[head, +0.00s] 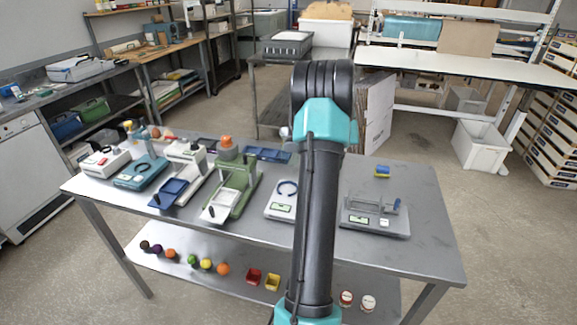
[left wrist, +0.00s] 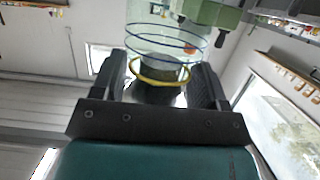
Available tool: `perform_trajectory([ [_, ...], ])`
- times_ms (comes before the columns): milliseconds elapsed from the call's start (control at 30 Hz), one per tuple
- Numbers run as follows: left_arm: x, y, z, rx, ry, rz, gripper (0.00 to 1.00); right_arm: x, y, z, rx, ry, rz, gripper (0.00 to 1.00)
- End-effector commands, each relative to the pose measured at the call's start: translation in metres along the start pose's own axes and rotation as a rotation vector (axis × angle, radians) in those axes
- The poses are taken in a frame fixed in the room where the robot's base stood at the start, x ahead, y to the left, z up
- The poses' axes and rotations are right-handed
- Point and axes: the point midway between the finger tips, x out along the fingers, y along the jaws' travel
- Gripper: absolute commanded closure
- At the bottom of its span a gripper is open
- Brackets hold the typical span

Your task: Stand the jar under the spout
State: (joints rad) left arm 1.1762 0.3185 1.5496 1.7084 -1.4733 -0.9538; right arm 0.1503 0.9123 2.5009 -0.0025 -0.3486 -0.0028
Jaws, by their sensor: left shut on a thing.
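In the left wrist view, my left gripper (left wrist: 160,76) is shut on a clear jar (left wrist: 165,45) with blue rings and a yellow ring. One dark finger is on each side of the jar. A green machine body (left wrist: 212,13) shows close beyond the jar, at the upper right. In the head view, a green dispenser (head: 236,172) with an orange top and a pale tray stands on the steel table. An arm of mine rises through the middle of the head view. The jar and gripper fingers cannot be made out there. The spout is not clear.
The steel table (head: 415,250) also holds a blue and white machine (head: 187,158), a teal scale (head: 142,172), a white scale (head: 279,208) and a grey fixture (head: 375,216). Small balls and red and yellow bins lie on the lower shelf. The table's right front is bare.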

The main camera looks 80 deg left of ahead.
Motion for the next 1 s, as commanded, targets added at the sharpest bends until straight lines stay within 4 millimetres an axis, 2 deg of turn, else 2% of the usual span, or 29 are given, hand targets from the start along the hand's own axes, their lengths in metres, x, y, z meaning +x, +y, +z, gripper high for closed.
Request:
perform_trajectory([
  [100, 0.006, 0.000, 0.021, 0.005, 0.000, 0.000, 0.65, 0.000, 0.000, 0.000, 0.000, 0.000, 0.000, 0.57],
  [200, 0.010, 0.000, 0.033, 0.003, 0.001, 0.001, 0.65, 0.000, 0.000, 0.000, 0.000, 0.000, 0.000, 0.57],
  [600, 0.012, 0.000, 0.039, 0.001, 0.000, 0.000, 0.65, 0.000, 0.000, 0.000, 0.000, 0.000, 0.000, 0.57],
  [900, 0.022, 0.000, 0.070, 0.002, 0.000, 0.000, 0.65, 0.000, 0.000, 0.000, 0.000, 0.000, 0.000, 0.57],
  [1000, 0.023, 0.000, 0.073, -0.001, 0.000, 0.000, 0.65, 0.000, 0.000, 0.000, 0.000, 0.000, 0.000, 0.57],
])
